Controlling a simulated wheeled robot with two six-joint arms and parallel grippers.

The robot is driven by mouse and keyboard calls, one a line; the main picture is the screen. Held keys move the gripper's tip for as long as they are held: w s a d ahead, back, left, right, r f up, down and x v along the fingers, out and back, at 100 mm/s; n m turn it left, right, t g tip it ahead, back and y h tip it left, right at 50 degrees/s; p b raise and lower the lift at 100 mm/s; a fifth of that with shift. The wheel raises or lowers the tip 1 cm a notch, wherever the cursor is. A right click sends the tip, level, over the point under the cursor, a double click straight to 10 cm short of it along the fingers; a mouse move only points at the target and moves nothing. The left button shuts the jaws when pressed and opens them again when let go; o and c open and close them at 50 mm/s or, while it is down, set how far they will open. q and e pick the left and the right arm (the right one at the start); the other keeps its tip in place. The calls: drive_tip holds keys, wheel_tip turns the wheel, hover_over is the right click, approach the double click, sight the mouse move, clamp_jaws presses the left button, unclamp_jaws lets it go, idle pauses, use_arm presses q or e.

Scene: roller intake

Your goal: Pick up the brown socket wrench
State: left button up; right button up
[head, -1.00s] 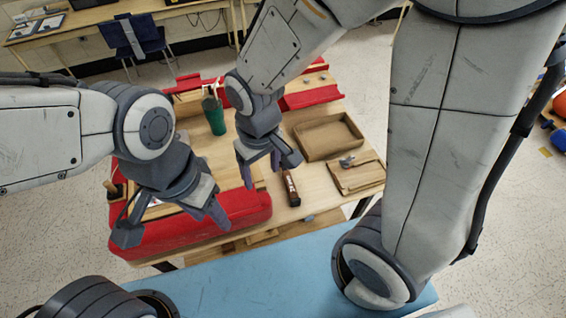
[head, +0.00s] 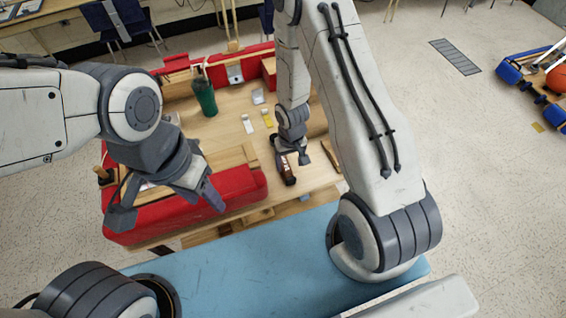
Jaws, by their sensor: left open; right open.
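A dark brown, elongated thing with a pale mark (head: 287,171) lies on the wooden table (head: 230,124) near its front edge. It is too small to tell surely whether it is the brown socket wrench. My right gripper (head: 290,155) is open and points down right over its far end; the fingers partly hide it. I cannot tell whether they touch it. A brown handle (head: 102,175) stands upright at the table's left edge.
A dark green cup (head: 204,97) stands at the back left. Small white (head: 247,123) and yellow (head: 268,118) pieces lie mid-table. Red walls (head: 181,86) line the back.

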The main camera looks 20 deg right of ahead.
sight(289, 173)
wheel_tip(289, 173, down, 7)
drive_tip(key=b, duration=0.6)
drive_tip(key=shift+a+f, duration=0.1)
drive_tip(key=shift+f, duration=0.1)
drive_tip(key=shift+r, duration=0.1)
drive_tip(key=shift+c, duration=0.3)
clamp_jaws()
idle(0.7)
